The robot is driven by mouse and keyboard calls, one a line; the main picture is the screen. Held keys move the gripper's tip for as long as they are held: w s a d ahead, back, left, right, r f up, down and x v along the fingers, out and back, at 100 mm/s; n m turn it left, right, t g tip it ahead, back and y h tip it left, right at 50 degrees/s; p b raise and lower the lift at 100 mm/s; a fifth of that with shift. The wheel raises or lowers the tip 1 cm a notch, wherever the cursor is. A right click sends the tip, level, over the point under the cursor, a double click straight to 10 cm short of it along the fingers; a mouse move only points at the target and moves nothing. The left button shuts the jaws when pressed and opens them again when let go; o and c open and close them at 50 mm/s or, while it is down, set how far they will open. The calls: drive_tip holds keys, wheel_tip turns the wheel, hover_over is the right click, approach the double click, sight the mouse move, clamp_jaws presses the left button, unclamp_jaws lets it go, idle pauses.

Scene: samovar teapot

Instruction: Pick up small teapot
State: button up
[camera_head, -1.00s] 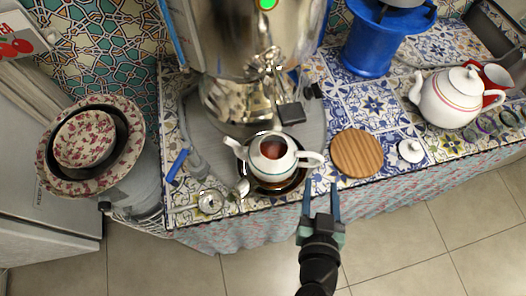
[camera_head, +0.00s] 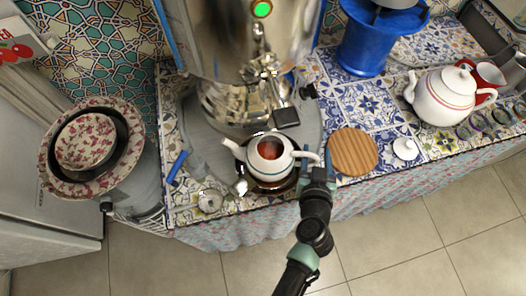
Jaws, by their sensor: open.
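The small teapot (camera_head: 267,158) is white with a teal band, has no lid and holds reddish-brown liquid. It sits in a dark round tray (camera_head: 271,188) below the samovar tap, spout to the left and handle to the right. My gripper (camera_head: 309,163) is at the teapot's handle (camera_head: 304,156), with its fingers on either side of it or close by. The jaws are open; whether they touch the handle I cannot tell. A small white lid (camera_head: 405,148) lies on the tiled counter to the right.
The large metal samovar (camera_head: 240,40) stands behind the teapot. A round wooden board (camera_head: 352,152) lies just right of my gripper. A larger white teapot (camera_head: 443,96), a red cup (camera_head: 488,77) and a blue stand (camera_head: 371,40) are farther right. A small strainer (camera_head: 210,200) lies at left.

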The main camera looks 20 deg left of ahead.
drive_tip(key=shift+w+a+f, duration=0.1)
drive_tip(key=shift+w+f, duration=0.1)
drive_tip(key=shift+w, duration=0.25)
clamp_jaws()
drive_tip(key=shift+r, duration=0.1)
idle(1.0)
